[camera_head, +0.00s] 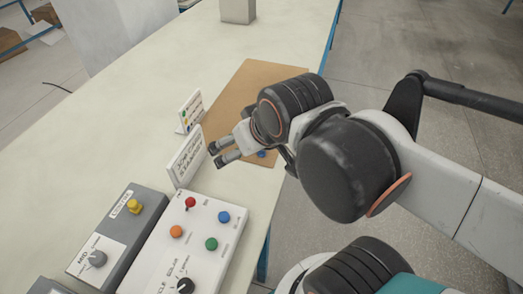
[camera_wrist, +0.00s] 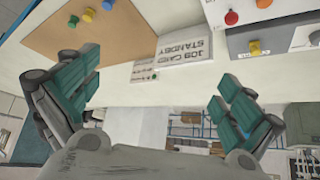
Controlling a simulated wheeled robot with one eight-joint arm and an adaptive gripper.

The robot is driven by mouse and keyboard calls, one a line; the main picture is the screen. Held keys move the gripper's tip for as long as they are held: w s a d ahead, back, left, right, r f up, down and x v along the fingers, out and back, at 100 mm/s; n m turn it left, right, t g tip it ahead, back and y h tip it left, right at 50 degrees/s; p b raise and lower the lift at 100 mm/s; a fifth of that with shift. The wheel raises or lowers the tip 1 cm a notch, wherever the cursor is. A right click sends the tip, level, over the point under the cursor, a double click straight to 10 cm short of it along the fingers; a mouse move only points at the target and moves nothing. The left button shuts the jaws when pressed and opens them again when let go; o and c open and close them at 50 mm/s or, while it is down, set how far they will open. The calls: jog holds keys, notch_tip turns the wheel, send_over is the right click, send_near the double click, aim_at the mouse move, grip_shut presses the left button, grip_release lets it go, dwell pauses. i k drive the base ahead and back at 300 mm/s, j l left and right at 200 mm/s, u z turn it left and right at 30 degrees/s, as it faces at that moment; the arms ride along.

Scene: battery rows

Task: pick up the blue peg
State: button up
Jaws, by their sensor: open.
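The blue peg (camera_wrist: 108,5) is a small round blue shape on the brown board (camera_wrist: 140,35), at the top edge of the wrist view. In the head view a small blue spot (camera_head: 262,153) shows on the board beside my gripper, partly hidden by it. My gripper (camera_head: 217,153) is above the table, near the board's left edge and the job card sign. In the wrist view its two teal fingers (camera_wrist: 158,75) are spread wide with nothing between them. It is apart from the peg.
A yellow peg (camera_wrist: 88,14) and a green peg (camera_wrist: 73,22) lie near the blue one. The job card sign (camera_head: 187,158) and a smaller sign (camera_head: 190,112) stand close to my gripper. Button boxes (camera_head: 190,240) are at the front. The table's far left is clear.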

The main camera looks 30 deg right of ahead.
aim_at(260, 154)
jog(key=u, duration=0.45)
jog(key=j+u, duration=0.1)
jog(key=u, duration=1.8)
jog(key=i+u, duration=0.1)
jog(key=u, duration=0.4)
jog(key=j+z, duration=0.1)
jog(key=z, duration=3.15)
jog(key=k+z, duration=0.1)
jog(key=z, duration=0.2)
jog(key=k+l+z, duration=0.3)
jog(key=k+l, duration=0.3)
